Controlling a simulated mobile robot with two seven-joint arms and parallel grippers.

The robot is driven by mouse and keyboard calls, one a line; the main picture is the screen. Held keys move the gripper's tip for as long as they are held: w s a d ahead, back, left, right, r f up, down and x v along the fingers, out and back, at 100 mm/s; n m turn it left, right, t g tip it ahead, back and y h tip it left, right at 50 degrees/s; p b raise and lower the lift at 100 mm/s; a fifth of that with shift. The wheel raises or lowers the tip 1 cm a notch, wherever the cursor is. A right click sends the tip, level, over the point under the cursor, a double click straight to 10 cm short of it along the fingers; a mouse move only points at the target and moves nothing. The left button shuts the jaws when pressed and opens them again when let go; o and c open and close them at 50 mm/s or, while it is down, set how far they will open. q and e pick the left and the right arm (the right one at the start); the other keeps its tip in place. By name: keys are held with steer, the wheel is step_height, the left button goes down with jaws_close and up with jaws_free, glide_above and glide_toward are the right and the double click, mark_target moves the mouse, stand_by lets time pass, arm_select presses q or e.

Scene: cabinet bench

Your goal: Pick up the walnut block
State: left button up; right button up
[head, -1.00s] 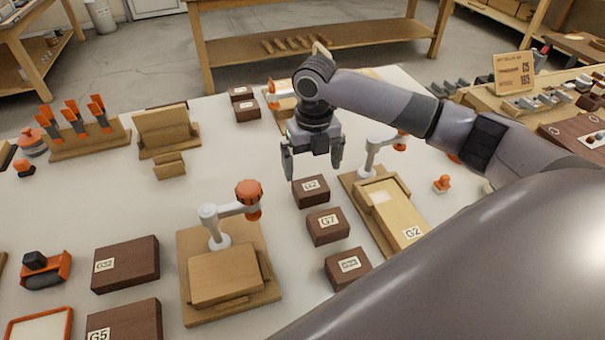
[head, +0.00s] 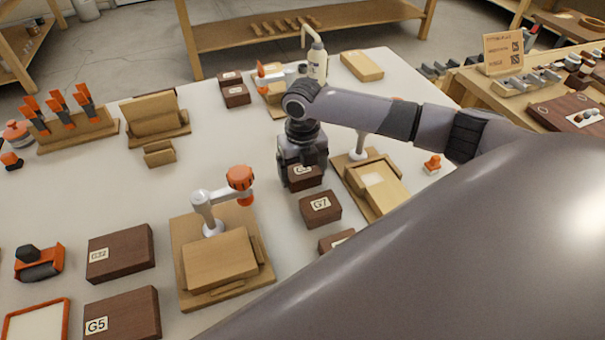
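Several dark brown walnut-coloured blocks lie on the pale bench. My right gripper (head: 304,172) points down over a small one labelled G2 (head: 305,183), its fingers at the block's left and right sides. The gripper hides the block's top and back. I cannot tell if the fingers press on it; the block appears to rest on the bench. A block labelled G7 (head: 320,208) lies just in front, and another (head: 336,241) is partly hidden by my arm. Larger ones, G32 (head: 120,252) and G5 (head: 122,315), lie at front left. My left gripper is not in view.
A wooden fixture with an orange-tipped clamp (head: 185,285) stands left of the blocks. Another fixture (head: 378,190) stands close right of the gripper. The bench centre is clear.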

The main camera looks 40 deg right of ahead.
steer(key=shift+c, duration=1.2)
